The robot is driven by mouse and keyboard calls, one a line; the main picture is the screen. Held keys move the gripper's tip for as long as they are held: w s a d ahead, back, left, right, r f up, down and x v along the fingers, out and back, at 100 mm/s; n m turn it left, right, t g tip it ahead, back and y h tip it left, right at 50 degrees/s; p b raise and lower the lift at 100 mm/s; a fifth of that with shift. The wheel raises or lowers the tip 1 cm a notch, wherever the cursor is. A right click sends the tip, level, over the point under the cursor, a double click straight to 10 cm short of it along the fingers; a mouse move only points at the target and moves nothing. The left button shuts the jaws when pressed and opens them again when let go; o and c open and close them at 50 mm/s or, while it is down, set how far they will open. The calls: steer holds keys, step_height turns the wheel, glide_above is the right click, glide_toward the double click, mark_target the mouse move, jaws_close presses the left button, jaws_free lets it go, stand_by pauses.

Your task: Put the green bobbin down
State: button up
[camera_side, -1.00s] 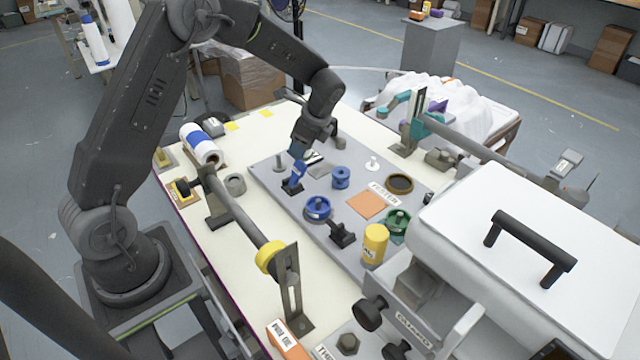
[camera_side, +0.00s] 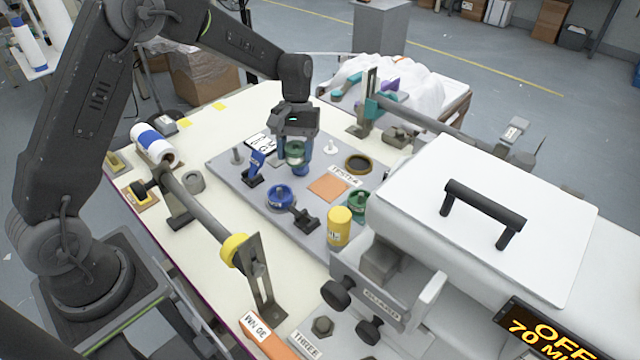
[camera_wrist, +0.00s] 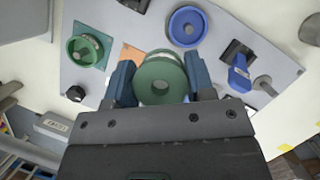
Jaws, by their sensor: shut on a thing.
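My gripper (camera_side: 296,150) is shut on the green bobbin (camera_side: 295,154), which also shows in the wrist view (camera_wrist: 160,80) between the two blue finger pads, its round flange and centre hole facing the camera. The bobbin is held above the grey board (camera_side: 232,172).
A white machine (camera_side: 490,190) stands at the right.

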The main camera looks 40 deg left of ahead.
steer(key=w+a+n+t+h, duration=0.2)
steer(key=w+a+n, duration=0.1)
steer(key=a+n, duration=0.45)
steer(key=n, duration=0.2)
glide_above(333, 190)
steer(key=a, duration=0.1)
steer(key=shift+m+t, duration=0.25)
steer(key=shift+t, duration=0.05)
steer(key=f, duration=0.7)
steer(key=shift+a, duration=0.2)
steer(key=shift+f, duration=2)
steer(key=shift+f, duration=0.2)
steer(key=o, duration=1)
